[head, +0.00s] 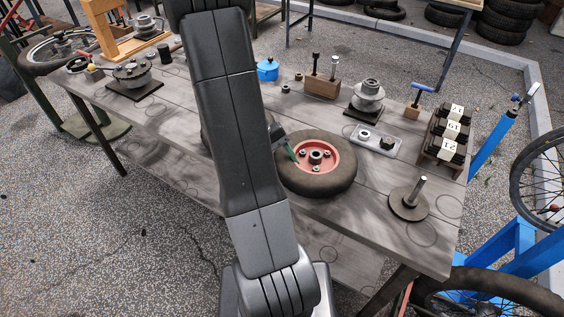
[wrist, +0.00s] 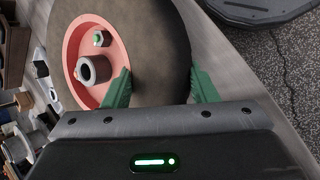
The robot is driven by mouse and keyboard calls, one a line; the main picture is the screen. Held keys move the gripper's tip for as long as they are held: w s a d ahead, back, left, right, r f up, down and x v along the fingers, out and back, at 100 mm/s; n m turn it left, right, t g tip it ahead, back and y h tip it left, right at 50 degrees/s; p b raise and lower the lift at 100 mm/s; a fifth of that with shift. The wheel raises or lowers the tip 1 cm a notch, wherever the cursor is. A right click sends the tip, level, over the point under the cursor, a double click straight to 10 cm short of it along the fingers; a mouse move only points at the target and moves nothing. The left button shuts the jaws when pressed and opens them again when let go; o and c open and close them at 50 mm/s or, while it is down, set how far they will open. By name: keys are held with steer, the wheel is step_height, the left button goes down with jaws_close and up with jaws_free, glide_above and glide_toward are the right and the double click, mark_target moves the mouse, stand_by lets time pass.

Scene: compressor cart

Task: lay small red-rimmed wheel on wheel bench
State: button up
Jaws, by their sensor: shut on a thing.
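The small red-rimmed wheel (head: 316,163) has a dark tyre and a red hub with nuts around a central bore. In the head view it is flat, over or on the grey wheel bench (head: 372,227), right of my arm. I cannot tell whether it touches the bench top. My gripper (wrist: 163,88) has green fingers. In the wrist view they are shut on the tyre wall of the wheel (wrist: 150,45), one inside the rim and one outside the tyre. In the head view my arm hides most of the gripper.
A round base with an upright post (head: 409,204) stands right of the wheel. Behind are a grey plate (head: 371,140), a flanged hub (head: 368,97), a wooden block with pins (head: 322,86), a blue pot (head: 267,69) and a rack of numbered blocks (head: 446,140). The bench's front right corner is clear.

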steer(key=o, duration=1.2)
steer(key=shift+c, duration=0.2)
steer(key=shift+s, duration=0.1)
